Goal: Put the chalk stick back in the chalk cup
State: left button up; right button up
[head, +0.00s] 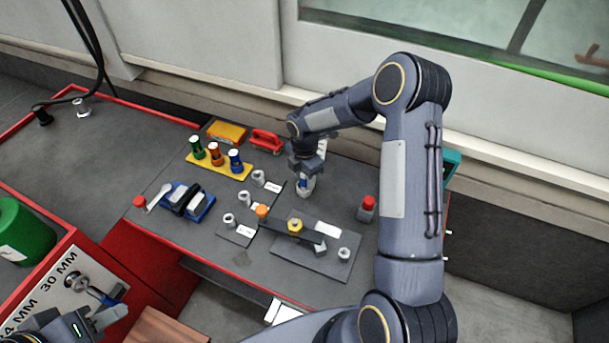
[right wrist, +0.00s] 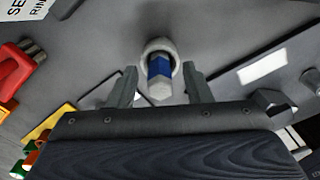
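A short stick with a blue band and a pale end (right wrist: 159,80), which looks like the chalk stick, stands in a round grey cup (right wrist: 158,46) in the right wrist view. My right gripper (right wrist: 160,87) is open, with one finger on each side of the stick and a gap on both sides. In the head view my right gripper (head: 304,184) is low over the back of the table, and a bit of blue shows there; the cup is mostly hidden. My left gripper (head: 96,318) is at the lower left, away from the table, its fingers apart and empty.
The grey table (head: 190,232) holds a yellow rack (head: 217,166) with green, orange and blue-topped items, a blue tray (head: 201,208), several grey fittings, a plate with a bar (head: 312,260) and a red-topped block (head: 367,208). A red clamp-like item (head: 266,139) lies behind.

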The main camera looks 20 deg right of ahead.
jog(key=shift+r, duration=0.1)
notch_tip(320, 180, up, 8)
jog(key=shift+f+b, duration=0.15)
jog(key=shift+b, duration=0.25)
jog(key=shift+f, duration=0.1)
dwell(0.5)
